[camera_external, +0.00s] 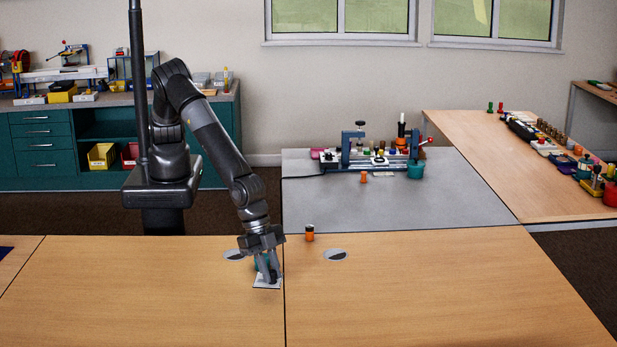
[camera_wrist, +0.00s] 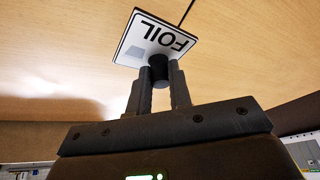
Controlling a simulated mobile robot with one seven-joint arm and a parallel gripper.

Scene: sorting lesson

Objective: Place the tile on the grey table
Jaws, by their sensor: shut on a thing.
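The tile (camera_wrist: 155,40) is a white plate with a dark edge, the word FOIL, a small grey patch and a black knob (camera_wrist: 159,70). My gripper (camera_wrist: 160,80) is shut on that knob in the wrist view. In the external view my gripper (camera_external: 268,276) points down over the wooden table, with the tile (camera_external: 264,284) under its fingers. I cannot tell whether the tile touches the wood. The grey table (camera_external: 400,205) stands behind the wooden table, to the right of my arm.
The wooden table (camera_external: 430,290) is mostly bare. An orange and black piece (camera_external: 309,233) and two grey discs (camera_external: 335,255) are near its back edge.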

